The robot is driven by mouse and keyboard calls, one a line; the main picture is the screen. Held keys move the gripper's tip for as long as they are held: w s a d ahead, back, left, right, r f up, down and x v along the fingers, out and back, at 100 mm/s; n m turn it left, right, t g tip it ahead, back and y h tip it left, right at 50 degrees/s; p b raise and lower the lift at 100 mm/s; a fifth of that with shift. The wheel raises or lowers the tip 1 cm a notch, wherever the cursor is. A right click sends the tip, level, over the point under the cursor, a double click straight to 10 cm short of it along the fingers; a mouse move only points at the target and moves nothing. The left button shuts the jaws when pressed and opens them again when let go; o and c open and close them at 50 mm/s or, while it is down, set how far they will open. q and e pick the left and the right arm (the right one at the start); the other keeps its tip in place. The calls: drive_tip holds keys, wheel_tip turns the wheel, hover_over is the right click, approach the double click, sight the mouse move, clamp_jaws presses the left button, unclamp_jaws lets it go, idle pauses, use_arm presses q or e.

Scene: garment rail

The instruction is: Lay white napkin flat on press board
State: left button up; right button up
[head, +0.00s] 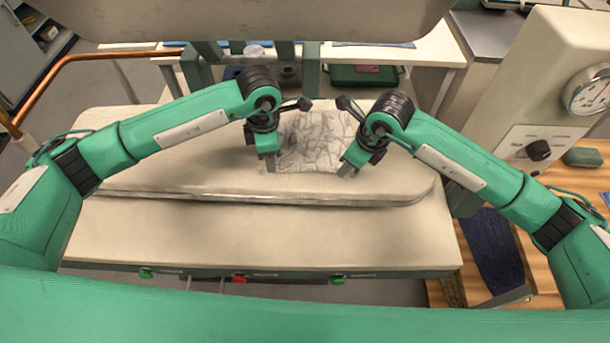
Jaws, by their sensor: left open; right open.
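The white napkin (318,142) lies on the padded press board (190,165), right of the board's middle. It looks crinkled, with thin grey lines over it. Its left and right edges are partly hidden by my grippers. My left gripper (271,166) is open and points down at the napkin's left side. My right gripper (347,170) is open at the napkin's lower right side. Neither gripper shows any cloth lifted; whether the fingertips touch the napkin or the board cannot be told.
The upper press head (250,18) hangs over the board's far side. A machine housing with a gauge (588,92) stands at the right. A copper rail (75,58) is at the left. Buttons (240,278) line the front edge. A green tray (363,75) sits behind.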

use_arm(q)
drive_tip(key=shift+f, duration=0.25)
use_arm(e)
drive_tip(key=shift+f, duration=0.25)
use_arm(q)
drive_tip(key=shift+f+b, duration=0.3)
drive_tip(key=shift+b, duration=0.15)
use_arm(e)
drive_tip(key=shift+f, duration=0.3)
use_arm(q)
drive_tip(key=shift+f+b, duration=0.5)
drive_tip(key=shift+f, duration=0.05)
use_arm(e)
drive_tip(key=shift+f, duration=0.5)
use_arm(q)
drive_tip(key=shift+f, duration=0.1)
drive_tip(key=shift+f, duration=0.4)
use_arm(e)
drive_tip(key=shift+s, duration=0.1)
use_arm(q)
drive_tip(key=shift+s, duration=0.1)
drive_tip(key=shift+c, duration=0.2)
use_arm(e)
drive_tip(key=shift+c, duration=0.2)
use_arm(q)
drive_tip(key=shift+f, duration=0.1)
clamp_jaws()
use_arm(e)
clamp_jaws()
drive_tip(key=shift+f, duration=0.1)
